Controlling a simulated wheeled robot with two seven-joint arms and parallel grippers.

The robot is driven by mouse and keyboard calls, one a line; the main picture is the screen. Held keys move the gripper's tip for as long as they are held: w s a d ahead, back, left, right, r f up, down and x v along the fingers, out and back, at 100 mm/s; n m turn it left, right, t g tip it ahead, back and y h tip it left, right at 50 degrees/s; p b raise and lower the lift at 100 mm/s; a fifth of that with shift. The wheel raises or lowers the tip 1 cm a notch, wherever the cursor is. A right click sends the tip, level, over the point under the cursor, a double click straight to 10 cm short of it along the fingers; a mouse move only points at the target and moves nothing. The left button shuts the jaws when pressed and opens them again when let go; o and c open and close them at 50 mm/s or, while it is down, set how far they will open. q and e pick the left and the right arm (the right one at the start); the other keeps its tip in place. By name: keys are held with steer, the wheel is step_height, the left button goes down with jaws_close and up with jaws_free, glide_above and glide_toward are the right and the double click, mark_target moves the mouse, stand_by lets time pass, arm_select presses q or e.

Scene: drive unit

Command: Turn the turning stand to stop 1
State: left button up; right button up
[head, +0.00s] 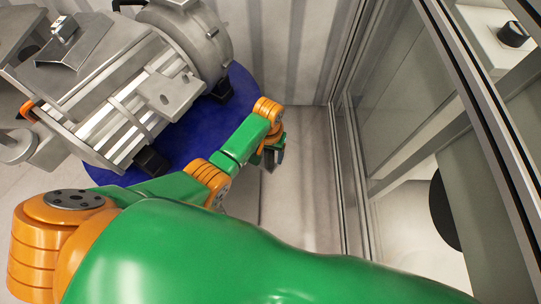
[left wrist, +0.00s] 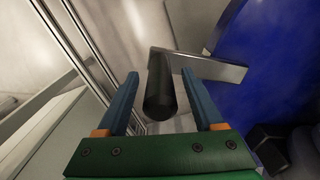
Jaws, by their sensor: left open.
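The turning stand is a round blue disc (head: 240,92), and it bears a large grey metal drive unit (head: 150,90). In the left wrist view the blue disc (left wrist: 270,75) fills the upper right. A flat grey metal arm (left wrist: 212,68) reaches out beside it and ends in a black cylindrical handle (left wrist: 160,85). My left gripper (head: 272,158) is at the disc's right edge in the head view. In the left wrist view its blue fingers are open, one on each side of the handle, with gaps showing. The right gripper is not in view.
A metal-framed glass partition (head: 400,110) stands close to the right of my left gripper. A ribbed pale wall (head: 290,50) is behind the stand. Bare pale floor (head: 300,190) lies between the disc and the partition.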

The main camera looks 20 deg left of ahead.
arm_select(q)
step_height(320, 180, down, 4)
steer(key=shift+w+r+b, duration=0.15)
steer(key=shift+r+b, duration=0.1)
steer(key=shift+b, duration=0.2)
steer(key=shift+r, duration=0.15)
steer(key=shift+c, duration=1.3)
jaws_close()
